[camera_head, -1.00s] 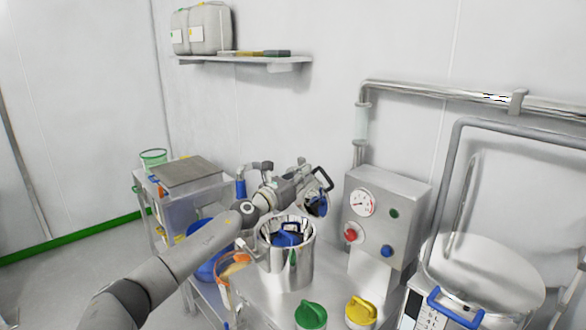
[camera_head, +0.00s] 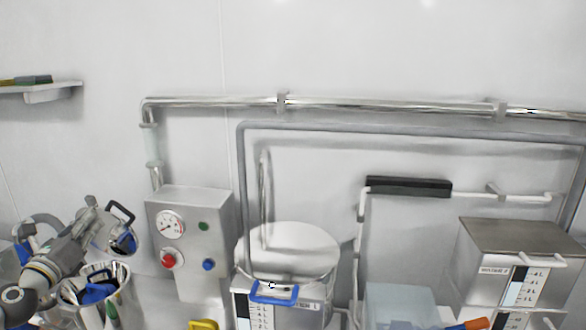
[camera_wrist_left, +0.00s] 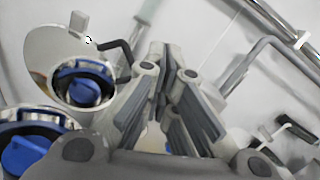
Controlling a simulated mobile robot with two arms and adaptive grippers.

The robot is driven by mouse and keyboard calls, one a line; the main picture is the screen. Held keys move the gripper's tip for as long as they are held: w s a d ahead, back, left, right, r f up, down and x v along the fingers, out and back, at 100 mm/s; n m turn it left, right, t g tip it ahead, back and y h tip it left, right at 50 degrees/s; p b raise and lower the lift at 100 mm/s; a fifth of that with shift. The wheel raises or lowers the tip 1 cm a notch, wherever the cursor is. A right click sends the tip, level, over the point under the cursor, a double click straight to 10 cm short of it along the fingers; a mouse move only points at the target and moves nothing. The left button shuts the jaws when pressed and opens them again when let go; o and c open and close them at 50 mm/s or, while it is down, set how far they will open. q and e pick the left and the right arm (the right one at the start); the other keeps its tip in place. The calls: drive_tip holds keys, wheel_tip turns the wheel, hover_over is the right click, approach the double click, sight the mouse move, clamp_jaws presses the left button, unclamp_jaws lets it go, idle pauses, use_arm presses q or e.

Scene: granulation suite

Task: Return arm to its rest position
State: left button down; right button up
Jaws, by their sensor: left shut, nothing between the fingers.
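My left arm comes in at the lower left of the head view. Its gripper (camera_head: 92,206) is shut and empty, above a shiny steel pot (camera_head: 128,299). The pot's raised round lid (camera_head: 122,238) with a black handle is just right of the gripper. In the left wrist view my shut fingers (camera_wrist_left: 172,60) fill the middle. The lid (camera_wrist_left: 42,50) is to their left, with its black handle near the fingers; a gap shows between them. The pot's rim (camera_wrist_left: 45,113) and blue content show at the lower left. My right gripper is out of view.
A control box (camera_head: 190,235) with a gauge and buttons stands right of the pot. Farther right are a lidded steel vessel (camera_head: 290,250) with a blue handle and a steel-topped bin (camera_head: 520,245). Pipes (camera_head: 350,104) run along the wall. The wall area above them is clear.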

use_arm(q)
drive_tip(key=s+d+f+n+g+y, duration=0.2)
drive_tip(key=s+d+f+n, duration=0.2)
drive_tip(key=f+n, duration=0.35)
drive_tip(key=s+d+f+n+g+y, duration=0.1)
drive_tip(key=s+d+f+n+g, duration=0.1)
drive_tip(key=s+d+f+n, duration=0.5)
drive_tip(key=s+d+f+n+g+y, duration=0.25)
drive_tip(key=f+n, duration=0.25)
drive_tip(key=f, duration=0.4)
drive_tip(key=s+d+f+n+g+h, duration=0.3)
drive_tip(key=s+d+f+n+g, duration=0.2)
drive_tip(key=s+d, duration=0.55)
drive_tip(key=s+d+f+n+g+h, duration=0.45)
drive_tip(key=s+d, duration=0.25)
drive_tip(key=s, duration=0.6)
wheel_tip(320, 180, down, 29)
drive_tip(key=s+g+y+b, duration=0.1)
drive_tip(key=s+b, duration=0.1)
drive_tip(key=s+a+f+g+b, duration=0.1)
drive_tip(key=s+a+f, duration=0.2)
drive_tip(key=s+f, duration=1.3)
drive_tip(key=shift+f+g+b, duration=0.3)
drive_tip(key=shift+f, duration=0.25)
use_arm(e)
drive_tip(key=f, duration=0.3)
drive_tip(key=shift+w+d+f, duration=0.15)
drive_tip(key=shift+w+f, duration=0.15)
